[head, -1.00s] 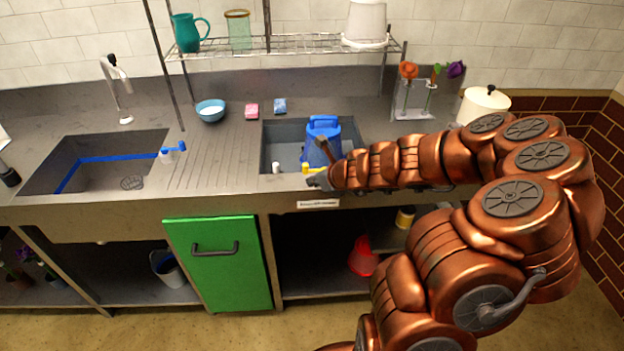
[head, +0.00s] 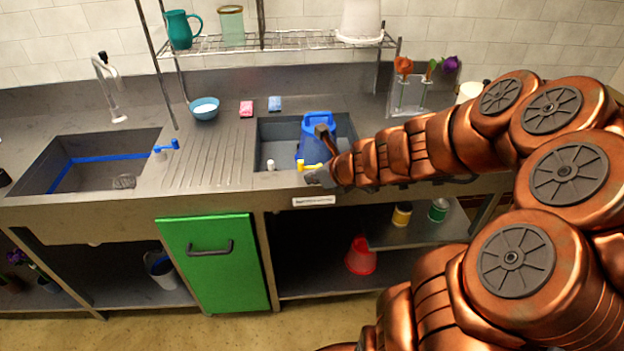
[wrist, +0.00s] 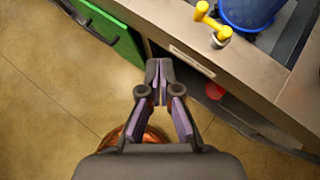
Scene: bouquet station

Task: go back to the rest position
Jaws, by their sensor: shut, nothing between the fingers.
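My gripper (wrist: 159,68) is shut and empty in the wrist view, above the floor just in front of the counter's front edge. In the head view my gripper (head: 318,180) shows small and dark at the end of the copper arm, by the counter edge in front of the right basin. A blue container (head: 318,135) stands in that basin. A yellow tap handle (head: 309,167) is at the basin's front edge, close to the gripper in the head view. In the wrist view the yellow handle (wrist: 208,18) is up and right of the fingers, apart from them.
A wire shelf (head: 290,40) hangs above the counter. The floor (head: 200,330) in front is clear.

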